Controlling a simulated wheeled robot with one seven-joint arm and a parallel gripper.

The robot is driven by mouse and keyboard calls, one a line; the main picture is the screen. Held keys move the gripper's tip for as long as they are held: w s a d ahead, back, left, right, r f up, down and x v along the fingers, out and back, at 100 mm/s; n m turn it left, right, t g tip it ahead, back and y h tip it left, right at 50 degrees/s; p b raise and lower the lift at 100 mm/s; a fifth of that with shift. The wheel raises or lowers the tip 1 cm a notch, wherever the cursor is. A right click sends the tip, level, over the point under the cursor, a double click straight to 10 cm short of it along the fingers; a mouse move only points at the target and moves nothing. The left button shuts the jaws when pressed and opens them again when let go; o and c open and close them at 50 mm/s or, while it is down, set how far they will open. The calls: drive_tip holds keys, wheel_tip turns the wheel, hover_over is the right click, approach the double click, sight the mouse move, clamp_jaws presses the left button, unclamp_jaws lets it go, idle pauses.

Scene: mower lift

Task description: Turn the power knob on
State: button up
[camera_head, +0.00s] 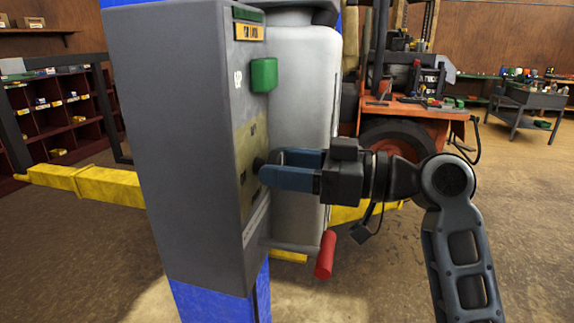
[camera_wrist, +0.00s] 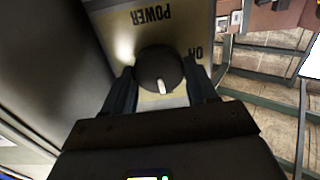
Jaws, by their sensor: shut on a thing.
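The power knob (camera_wrist: 158,68) is a round black dial with a white pointer mark, on a yellowish panel (camera_wrist: 205,22) of the grey control box (camera_head: 180,150). In the wrist view the lettering POWER reads upside down above the knob, and ON stands to its right. The white mark points toward the bottom of that picture, not at ON. My gripper (camera_head: 264,170) reaches in from the right in the head view. Its blue fingers are shut on the knob, one on each side in the wrist view (camera_wrist: 162,82). The fingers hide the knob's sides.
A green button (camera_head: 263,75) sticks out of the panel above my gripper. A red-ended lever (camera_head: 326,255) sits low right of the box. Yellow lift arms (camera_head: 85,182) extend near the floor. An orange mower (camera_head: 405,115) stands behind my arm. Open floor lies at right.

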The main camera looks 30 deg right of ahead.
drive_tip(key=c, duration=0.4)
drive_tip(key=shift+c, duration=0.2)
drive_tip(key=shift+f+n+b, duration=0.2)
drive_tip(key=shift+n+b, duration=0.1)
drive_tip(key=shift+b, duration=0.5)
drive_tip(key=n+b, duration=0.5)
drive_tip(key=b, duration=0.3)
drive_tip(key=n+b, duration=0.6)
drive_tip(key=b, duration=0.3)
drive_tip(key=n+b, duration=0.6)
drive_tip(key=b, duration=0.3)
drive_tip(key=shift+s+a+f, duration=0.2)
drive_tip(key=shift+s+a, duration=0.05)
drive_tip(key=shift+n, duration=0.3)
drive_tip(key=o, duration=1)
drive_tip(key=shift+r, duration=0.1)
